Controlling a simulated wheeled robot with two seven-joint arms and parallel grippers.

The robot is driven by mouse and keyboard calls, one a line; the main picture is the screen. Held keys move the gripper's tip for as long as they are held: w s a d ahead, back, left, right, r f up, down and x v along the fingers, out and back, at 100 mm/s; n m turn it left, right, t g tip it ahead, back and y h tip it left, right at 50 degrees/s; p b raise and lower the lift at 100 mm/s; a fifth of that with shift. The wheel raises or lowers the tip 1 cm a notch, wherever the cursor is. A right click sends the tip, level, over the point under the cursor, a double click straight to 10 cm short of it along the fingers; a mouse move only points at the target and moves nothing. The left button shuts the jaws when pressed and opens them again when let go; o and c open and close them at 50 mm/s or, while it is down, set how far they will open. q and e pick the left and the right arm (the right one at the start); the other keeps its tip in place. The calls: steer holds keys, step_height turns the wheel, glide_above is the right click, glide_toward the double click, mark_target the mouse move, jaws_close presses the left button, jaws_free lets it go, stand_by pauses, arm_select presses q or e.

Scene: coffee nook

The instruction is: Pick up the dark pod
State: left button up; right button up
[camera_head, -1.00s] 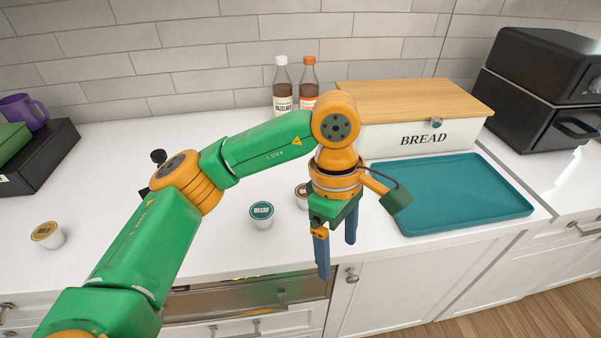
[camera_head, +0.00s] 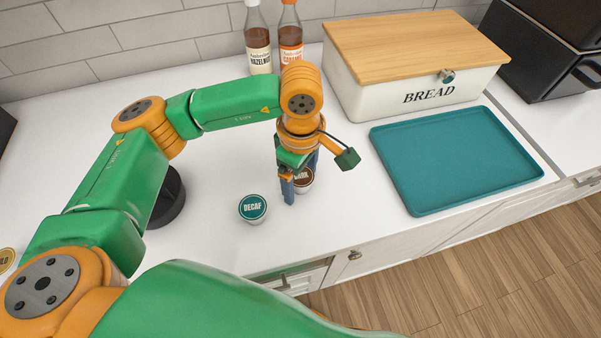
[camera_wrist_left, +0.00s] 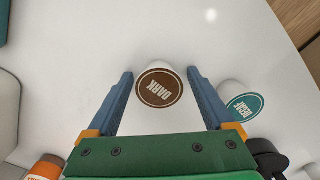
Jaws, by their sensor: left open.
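The dark pod, with a brown lid marked DARK (camera_head: 303,179), stands on the white counter, partly hidden behind my left gripper in the head view. My left gripper (camera_head: 301,184) is open, pointing down, with blue fingers at the pod. In the left wrist view the dark pod (camera_wrist_left: 160,88) lies between the two spread fingers, near their tips, with white counter showing on both sides of it. My right gripper is not in view.
A decaf pod (camera_head: 253,209) with a teal lid stands just left of the dark pod. A teal tray (camera_head: 455,160) lies to the right. A bread box (camera_head: 415,80) and two syrup bottles (camera_head: 258,40) stand behind. A gold-lidded pod (camera_head: 6,260) is at the left edge.

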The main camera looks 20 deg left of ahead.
arm_select(q)
steer(key=shift+w+f, duration=0.1)
steer(key=c, duration=1.2)
steer(key=shift+c, duration=0.2)
